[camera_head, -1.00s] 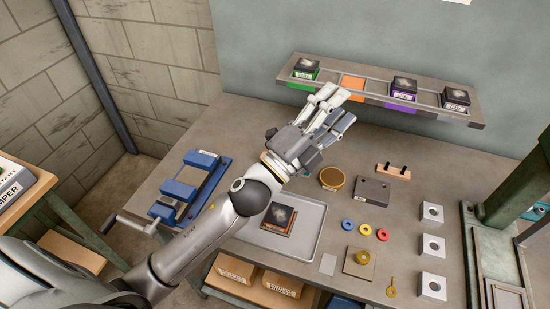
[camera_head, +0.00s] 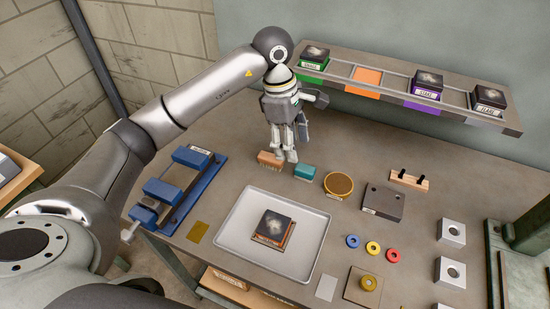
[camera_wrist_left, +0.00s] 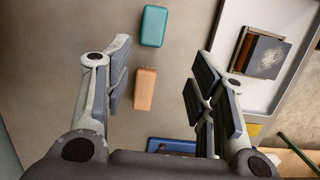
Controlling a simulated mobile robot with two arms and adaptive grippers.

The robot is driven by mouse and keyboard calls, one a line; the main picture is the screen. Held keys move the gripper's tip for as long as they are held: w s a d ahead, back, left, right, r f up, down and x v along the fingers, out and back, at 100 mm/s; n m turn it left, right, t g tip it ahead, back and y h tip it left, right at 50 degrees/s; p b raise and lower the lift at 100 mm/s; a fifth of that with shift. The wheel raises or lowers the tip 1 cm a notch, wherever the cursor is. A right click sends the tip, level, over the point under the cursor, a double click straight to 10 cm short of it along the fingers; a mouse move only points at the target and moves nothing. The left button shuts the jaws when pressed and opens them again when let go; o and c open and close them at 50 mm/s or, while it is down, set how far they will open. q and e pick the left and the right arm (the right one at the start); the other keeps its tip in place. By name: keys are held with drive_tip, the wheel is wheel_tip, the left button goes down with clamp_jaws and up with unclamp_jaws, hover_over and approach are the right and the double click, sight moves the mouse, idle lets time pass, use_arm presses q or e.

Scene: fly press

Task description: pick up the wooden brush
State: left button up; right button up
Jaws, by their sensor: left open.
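The wooden brush (camera_head: 270,160) is a small tan block with pale bristles, lying on the bench behind the grey tray. In the left wrist view the brush (camera_wrist_left: 145,90) shows its plain wooden top between my fingers, nearer the left finger. My left gripper (camera_head: 286,154) points down above the bench, close to the brush in the picture. In the wrist view the gripper (camera_wrist_left: 163,75) is open and empty, apart from the brush. The exact height above it is hard to tell. My right gripper is not in view.
A teal block (camera_head: 304,172) lies just right of the brush. The tray (camera_head: 315,225) holds a dark square piece (camera_head: 273,224). A blue fixture (camera_head: 178,188) stands left, a round brown-topped tin (camera_head: 338,184) right. A raised shelf (camera_head: 395,92) with blocks runs behind.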

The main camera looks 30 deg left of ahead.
use_arm(q)
drive_tip(key=r+y, duration=0.1)
drive_tip(key=y, duration=0.1)
hover_over(271, 156)
drive_tip(key=d, duration=0.1)
drive_tip(key=shift+s, duration=0.15)
drive_tip(key=shift+a+f, duration=0.15)
drive_tip(key=shift+a, duration=0.1)
wheel_tip(271, 156, down, 5)
drive_tip(key=shift+s+p, duration=0.1)
drive_tip(key=shift+p, duration=0.45)
wheel_tip(271, 156, down, 4)
drive_tip(key=shift+a+f+p, duration=0.1)
drive_tip(key=shift+a+p, duration=0.05)
drive_tip(key=shift+p, duration=0.9)
drive_tip(key=shift+f, duration=0.55)
drive_tip(key=c, duration=1.1)
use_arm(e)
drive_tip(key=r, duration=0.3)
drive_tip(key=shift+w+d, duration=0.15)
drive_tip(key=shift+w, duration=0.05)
use_arm(q)
drive_tip(key=shift+w+r, duration=0.2)
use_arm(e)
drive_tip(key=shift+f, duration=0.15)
